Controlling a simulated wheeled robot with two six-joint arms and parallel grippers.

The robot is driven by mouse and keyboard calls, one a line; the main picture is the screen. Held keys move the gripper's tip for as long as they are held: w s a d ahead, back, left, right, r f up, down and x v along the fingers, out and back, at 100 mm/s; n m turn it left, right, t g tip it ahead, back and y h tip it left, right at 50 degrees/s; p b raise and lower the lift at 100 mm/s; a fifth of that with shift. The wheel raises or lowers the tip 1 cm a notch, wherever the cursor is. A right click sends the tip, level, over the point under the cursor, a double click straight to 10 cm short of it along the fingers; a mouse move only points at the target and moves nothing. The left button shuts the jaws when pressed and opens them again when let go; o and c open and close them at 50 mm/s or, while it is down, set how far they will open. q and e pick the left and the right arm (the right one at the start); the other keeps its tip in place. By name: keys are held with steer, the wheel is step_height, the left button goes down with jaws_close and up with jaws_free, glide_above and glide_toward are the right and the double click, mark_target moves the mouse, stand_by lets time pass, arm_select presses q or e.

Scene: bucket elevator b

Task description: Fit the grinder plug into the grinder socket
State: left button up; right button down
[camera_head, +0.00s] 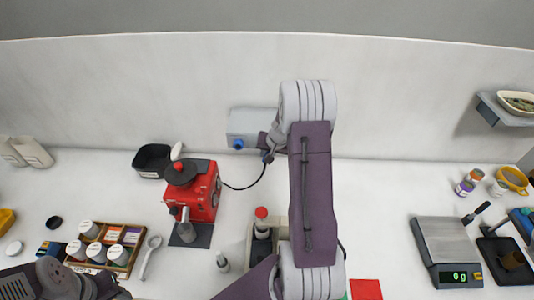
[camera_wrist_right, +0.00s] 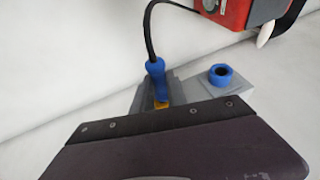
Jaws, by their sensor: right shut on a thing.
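The grinder plug (camera_wrist_right: 155,68) is blue, with a black cable leaving its top in the right wrist view. My right gripper (camera_wrist_right: 160,98) is shut on it. The grinder socket (camera_wrist_right: 221,73) is a blue ring on a grey box, to the right of the plug and apart from it in that view. In the head view the socket (camera_head: 238,143) faces out from the box (camera_head: 250,122) on the back wall. The plug (camera_head: 267,157) is just right of and below it, partly hidden by my right arm. The red grinder (camera_head: 202,190) stands on the counter, cabled to the plug.
A black bin (camera_head: 153,159) stands left of the grinder. A wooden rack (camera_head: 122,266) of jars is at the front left. A scale (camera_head: 447,250) reads 0 g at right. My right arm hides part of the middle counter and a red-topped bottle's surroundings.

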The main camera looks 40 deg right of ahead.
steer(key=shift+s+a+b, duration=0.35)
steer(key=shift+s+b, duration=0.05)
steer(key=shift+b, duration=0.05)
steer(key=shift+s+a+f+b, duration=0.1)
steer(key=shift+s+a+b, duration=0.3)
steer(key=shift+b, duration=0.1)
steer(key=shift+s+a+b, duration=1)
steer(key=shift+s+a, duration=0.05)
steer(key=shift+s, duration=0.2)
steer(key=s+a+b, duration=0.2)
steer(key=s, duration=0.1)
steer(key=shift+a, duration=0.3)
